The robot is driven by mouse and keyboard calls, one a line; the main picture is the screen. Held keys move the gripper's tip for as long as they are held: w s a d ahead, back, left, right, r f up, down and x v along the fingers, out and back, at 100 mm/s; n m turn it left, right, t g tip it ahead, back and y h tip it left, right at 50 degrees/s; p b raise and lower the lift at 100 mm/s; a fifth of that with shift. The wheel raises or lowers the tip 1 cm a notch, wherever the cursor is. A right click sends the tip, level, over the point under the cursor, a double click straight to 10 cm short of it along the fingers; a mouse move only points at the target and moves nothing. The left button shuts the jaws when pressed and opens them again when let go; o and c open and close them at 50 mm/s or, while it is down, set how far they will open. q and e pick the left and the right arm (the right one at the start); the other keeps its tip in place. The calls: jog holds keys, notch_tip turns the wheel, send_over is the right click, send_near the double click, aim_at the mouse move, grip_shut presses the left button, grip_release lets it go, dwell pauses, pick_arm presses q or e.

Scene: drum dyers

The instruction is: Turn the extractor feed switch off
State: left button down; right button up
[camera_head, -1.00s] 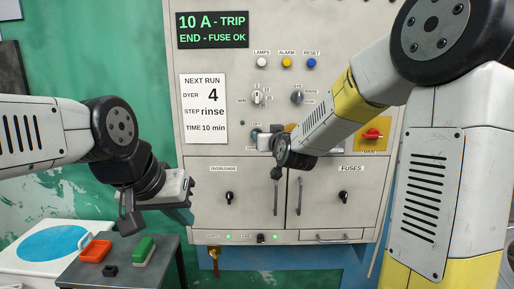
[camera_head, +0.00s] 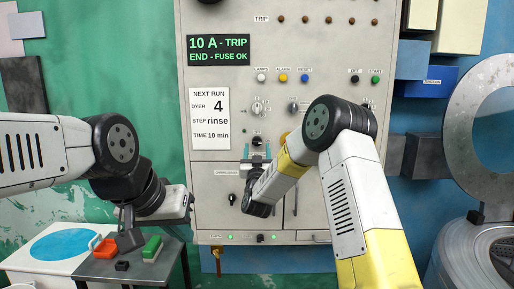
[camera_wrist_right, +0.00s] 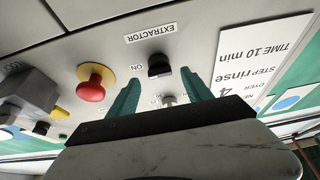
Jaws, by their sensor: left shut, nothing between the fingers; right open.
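In the right wrist view, upside down, a black knob (camera_wrist_right: 158,66) sits beside the EXTRACTOR label (camera_wrist_right: 151,33), with ON printed near it. My right gripper (camera_wrist_right: 160,80) is open, its two teal fingers on either side of the knob's line, empty. I cannot tell whether the fingertips touch the panel. In the head view, my right gripper (camera_head: 257,152) is at the panel's middle, just below a dark knob (camera_head: 257,141); my right forearm hides panel to the right. My left gripper (camera_head: 187,205) is shut and empty, left of the panel.
A red mushroom button (camera_wrist_right: 95,84) is close to the right gripper's finger, and a grey knob (camera_wrist_right: 168,100) shows between the fingers. The grey side table (camera_head: 175,262) holds a red-orange piece (camera_head: 105,248) and a green block (camera_head: 152,247).

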aim_at(257, 142)
jog(key=shift+x, duration=1.1)
jog(key=shift+c, duration=0.2)
grip_shut()
